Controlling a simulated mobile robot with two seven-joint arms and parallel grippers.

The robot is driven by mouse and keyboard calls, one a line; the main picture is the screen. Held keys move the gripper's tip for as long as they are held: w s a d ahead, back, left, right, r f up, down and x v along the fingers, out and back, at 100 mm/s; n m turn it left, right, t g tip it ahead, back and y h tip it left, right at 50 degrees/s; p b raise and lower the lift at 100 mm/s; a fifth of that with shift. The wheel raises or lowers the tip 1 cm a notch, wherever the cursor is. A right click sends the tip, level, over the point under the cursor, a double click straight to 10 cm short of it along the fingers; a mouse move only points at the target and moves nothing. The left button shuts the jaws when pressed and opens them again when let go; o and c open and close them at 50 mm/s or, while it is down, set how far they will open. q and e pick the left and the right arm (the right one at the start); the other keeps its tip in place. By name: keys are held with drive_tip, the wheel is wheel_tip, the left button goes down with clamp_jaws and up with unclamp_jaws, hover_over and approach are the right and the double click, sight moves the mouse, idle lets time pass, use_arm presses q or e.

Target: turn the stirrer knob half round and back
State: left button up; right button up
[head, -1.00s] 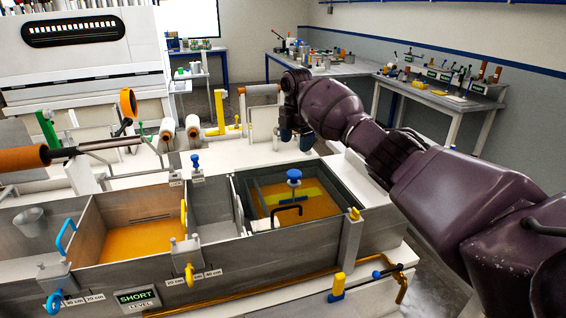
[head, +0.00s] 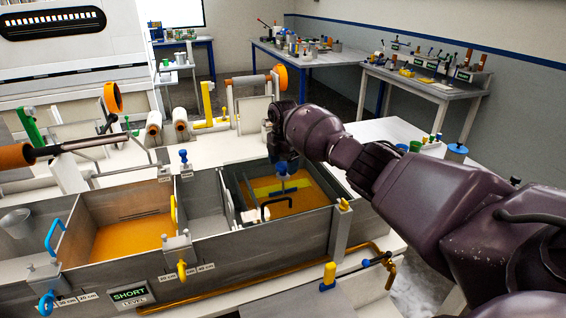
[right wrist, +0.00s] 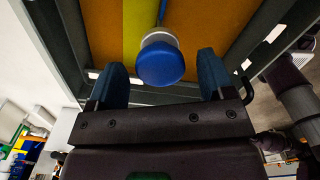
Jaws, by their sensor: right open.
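The blue stirrer knob (head: 282,170) stands on its stem over the right-hand bath (head: 316,214), which holds orange resin with a yellow strip. In the head view my right gripper (head: 284,158) is over the knob and partly hides it. In the right wrist view the round blue knob (right wrist: 161,63) shows between the two blue fingertips of the open gripper (right wrist: 161,72), with a gap on each side. I cannot tell how deep the knob sits between the fingers. My left gripper is not in view.
A black handle (head: 279,207) arches in the same bath. A left compartment (head: 130,240) also holds orange resin. A smaller blue knob (head: 183,158) stands on the divider. A yellow pipe (head: 250,289) runs along the front. Benches with tools stand at the back right.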

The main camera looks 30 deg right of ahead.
drive_tip(key=shift+f, duration=0.1)
drive_tip(key=shift+c, duration=0.4)
drive_tip(key=c, duration=0.8)
